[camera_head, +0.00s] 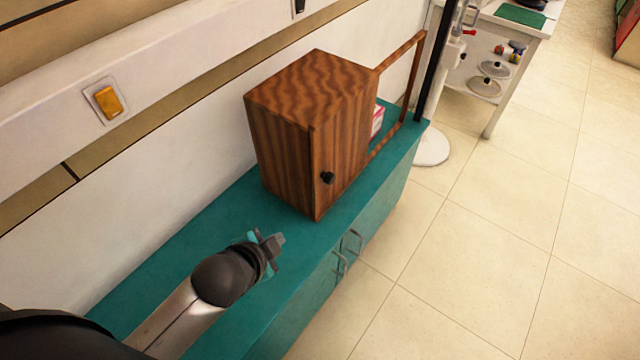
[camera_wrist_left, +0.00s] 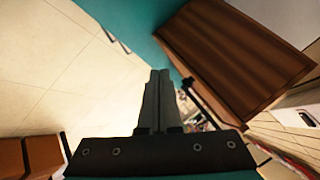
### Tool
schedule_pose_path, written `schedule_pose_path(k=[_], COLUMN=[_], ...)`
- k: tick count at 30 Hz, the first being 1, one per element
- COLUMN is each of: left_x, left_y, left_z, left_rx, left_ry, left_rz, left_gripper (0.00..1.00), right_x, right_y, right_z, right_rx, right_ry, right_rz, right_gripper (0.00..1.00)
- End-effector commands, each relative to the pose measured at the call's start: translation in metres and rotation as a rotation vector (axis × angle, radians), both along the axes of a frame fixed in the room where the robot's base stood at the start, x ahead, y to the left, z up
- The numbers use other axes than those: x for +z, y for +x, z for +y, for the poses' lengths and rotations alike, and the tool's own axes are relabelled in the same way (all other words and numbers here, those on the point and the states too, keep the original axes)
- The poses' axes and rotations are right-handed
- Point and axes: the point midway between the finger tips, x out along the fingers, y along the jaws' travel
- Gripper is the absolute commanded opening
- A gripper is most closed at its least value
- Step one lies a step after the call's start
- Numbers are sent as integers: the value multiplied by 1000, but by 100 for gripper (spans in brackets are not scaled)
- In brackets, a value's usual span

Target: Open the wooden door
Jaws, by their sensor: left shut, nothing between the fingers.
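A wooden cabinet (camera_head: 280,150) with dark wavy grain stands on a teal counter. Its wooden door (camera_head: 345,150) is on the side toward the room and looks closed, with a small black knob (camera_head: 327,178) near its left edge. My left gripper (camera_head: 278,240) is over the counter, in front of and to the left of the cabinet, apart from the knob. In the left wrist view its two fingers (camera_wrist_left: 158,75) are together and empty. The cabinet (camera_wrist_left: 230,60) shows there at the upper right. My right gripper is not in view.
The teal counter (camera_head: 205,250) has metal handles (camera_head: 345,255) on its front. An open wooden frame (camera_head: 405,85) extends right of the cabinet, with a small red-and-white box (camera_head: 377,120) inside. A wall switch (camera_head: 108,101) is at left.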

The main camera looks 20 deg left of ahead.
Motion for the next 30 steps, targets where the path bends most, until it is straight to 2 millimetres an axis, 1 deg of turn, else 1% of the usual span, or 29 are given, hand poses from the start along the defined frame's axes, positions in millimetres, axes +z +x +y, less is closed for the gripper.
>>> schedule_pose_path(k=[1,6,9,13,18,23,30], left_x=[3,11,14,17,19,16,4], left_y=[10,40,51,58,61,68,95], left_z=[3,7,9,10,10,7,-2], left_rx=[-73,-344,-496,-638,-721,-728,-724], left_ry=[55,250,363,465,525,528,527], left_rz=[-52,-243,-348,-447,-506,-515,-515], left_gripper=[0,0,0,0,0,0,0], right_x=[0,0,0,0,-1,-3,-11], right_y=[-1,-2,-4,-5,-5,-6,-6], right_z=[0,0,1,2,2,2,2], right_rx=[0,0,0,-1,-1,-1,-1], right_ry=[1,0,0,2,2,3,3], right_rz=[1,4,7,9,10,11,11], right_gripper=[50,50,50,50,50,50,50])
